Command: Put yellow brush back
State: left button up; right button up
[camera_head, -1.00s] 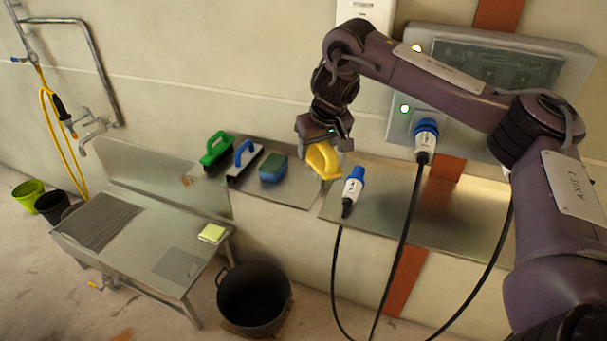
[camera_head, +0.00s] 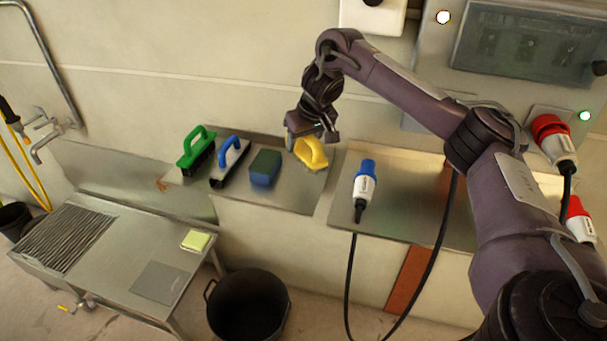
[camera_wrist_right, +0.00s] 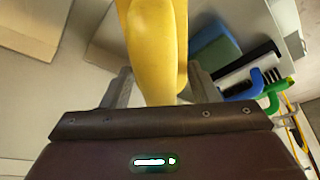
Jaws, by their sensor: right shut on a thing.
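The yellow brush (camera_head: 311,152) is at the right end of a metal shelf (camera_head: 285,190), beside a blue-green sponge block. My right gripper (camera_head: 308,136) is shut on its handle from above. In the right wrist view the yellow handle (camera_wrist_right: 155,50) rises between the fingers of my right gripper (camera_wrist_right: 155,90). The brush appears at shelf level, but I cannot tell whether its underside touches the shelf. My left gripper is not in view.
On the shelf stand a green brush (camera_head: 196,150), a blue-handled brush (camera_head: 231,160) and the sponge block (camera_head: 265,167). A blue plug (camera_head: 365,180) lies on the right-hand shelf. A sink table (camera_head: 110,255) and black bucket (camera_head: 247,305) are below.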

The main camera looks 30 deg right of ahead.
notch_tip(320, 180, down, 2)
jog(key=shift+f, duration=0.1)
jog(key=shift+s+f, duration=0.15)
jog(key=shift+f, duration=0.1)
notch_tip(320, 180, down, 4)
jog(key=shift+f, duration=0.2)
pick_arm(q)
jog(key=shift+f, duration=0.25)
pick_arm(e)
jog(key=shift+a+r, duration=0.1)
jog(key=o, duration=1)
jog(key=shift+f, duration=0.2)
jog(key=shift+c, duration=0.2)
